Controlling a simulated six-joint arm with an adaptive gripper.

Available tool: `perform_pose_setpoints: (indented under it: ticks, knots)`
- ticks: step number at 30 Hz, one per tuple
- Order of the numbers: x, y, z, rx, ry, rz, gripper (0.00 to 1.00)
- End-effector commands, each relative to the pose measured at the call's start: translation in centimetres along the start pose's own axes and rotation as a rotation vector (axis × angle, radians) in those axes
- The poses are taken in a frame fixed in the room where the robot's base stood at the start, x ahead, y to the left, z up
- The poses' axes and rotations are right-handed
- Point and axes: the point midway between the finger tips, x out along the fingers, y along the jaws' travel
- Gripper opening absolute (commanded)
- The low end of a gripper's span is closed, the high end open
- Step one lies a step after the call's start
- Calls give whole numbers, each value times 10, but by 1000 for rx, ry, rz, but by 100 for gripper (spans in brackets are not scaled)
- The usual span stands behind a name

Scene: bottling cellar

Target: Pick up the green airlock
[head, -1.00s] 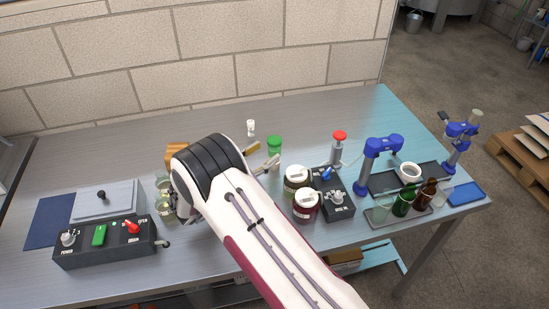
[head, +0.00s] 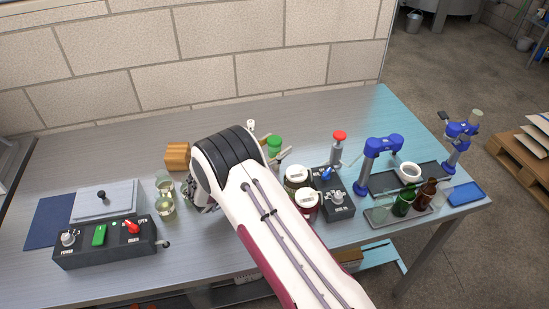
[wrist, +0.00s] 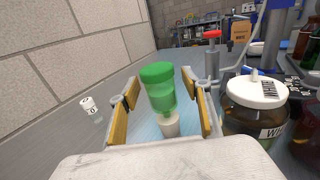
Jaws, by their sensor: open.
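The green airlock (wrist: 158,88) stands upright on the bench in the wrist view, with a green cap, a clear green body and a pale stopper at its base. In the head view the airlock (head: 274,144) shows just beyond my arm, partly hidden by it. My gripper (wrist: 162,108) is open, with one yellow-padded finger on each side of the airlock. I cannot tell whether either pad touches it. In the head view my gripper (head: 272,149) is mostly hidden by my own arm.
Lidded jars (wrist: 255,105) stand close on the right, with a red-topped device (wrist: 212,58) behind. A small white-capped bottle (wrist: 90,108) stands on the left. Blue bench presses (head: 380,160) and bottles are farther right. The bench behind the airlock is largely clear.

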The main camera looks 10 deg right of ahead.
Motion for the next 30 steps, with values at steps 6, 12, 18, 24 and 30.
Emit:
perform_pose_setpoints:
  ticks: [6, 12, 18, 24, 30]
  knots:
    - [0, 0, 0, 0, 0, 0, 27]
    - [0, 0, 0, 0, 0, 0, 5]
    - [0, 0, 0, 0, 0, 0, 5]
    - [0, 0, 6, 1, 0, 0, 5]
    - [0, 0, 22, 3, -1, 0, 5]
